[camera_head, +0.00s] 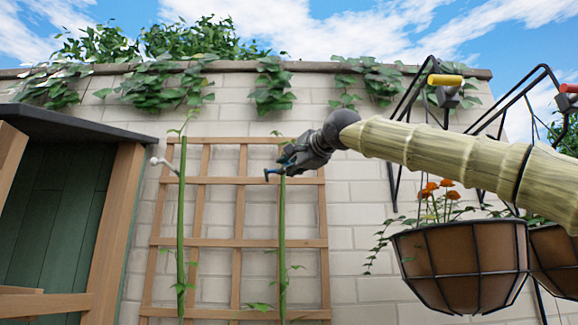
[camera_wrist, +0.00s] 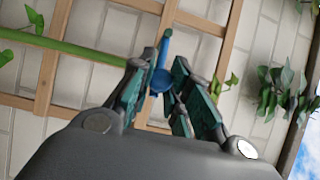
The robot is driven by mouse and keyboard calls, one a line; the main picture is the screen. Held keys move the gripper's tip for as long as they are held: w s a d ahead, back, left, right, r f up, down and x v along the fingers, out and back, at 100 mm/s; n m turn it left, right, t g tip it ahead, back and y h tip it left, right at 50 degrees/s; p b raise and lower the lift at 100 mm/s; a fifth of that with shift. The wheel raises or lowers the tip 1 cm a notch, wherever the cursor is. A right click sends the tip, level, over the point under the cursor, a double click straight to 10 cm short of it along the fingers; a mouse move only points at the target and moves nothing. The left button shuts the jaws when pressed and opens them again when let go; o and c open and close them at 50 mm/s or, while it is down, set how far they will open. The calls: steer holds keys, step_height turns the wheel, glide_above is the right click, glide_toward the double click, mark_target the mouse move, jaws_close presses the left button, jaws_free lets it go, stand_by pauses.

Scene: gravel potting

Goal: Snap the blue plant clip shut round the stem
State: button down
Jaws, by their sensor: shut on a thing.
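My gripper (camera_head: 290,162) is at the upper part of the right green stem (camera_head: 282,225), in front of the wooden trellis. It is shut on the blue plant clip (camera_head: 269,174), which pokes out just left of the stem in the head view. In the wrist view the clip (camera_wrist: 162,66) stands between the two teal-padded fingers (camera_wrist: 160,88). The green stem (camera_wrist: 65,48) runs in from the left and passes out of sight at the left finger. Whether the clip is round the stem or beside it, and whether it is closed, I cannot tell.
A second green stem (camera_head: 181,230) stands to the left, with a white clip (camera_head: 161,162) near its top. The wooden trellis (camera_head: 240,243) is fixed to a pale brick wall. Hanging planters (camera_head: 460,265) are at the right, a wooden shed (camera_head: 95,215) at the left.

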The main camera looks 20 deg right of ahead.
steer(key=shift+w+d+r+p, duration=0.1)
steer(key=shift+r+p, duration=0.15)
steer(key=shift+p, duration=0.3)
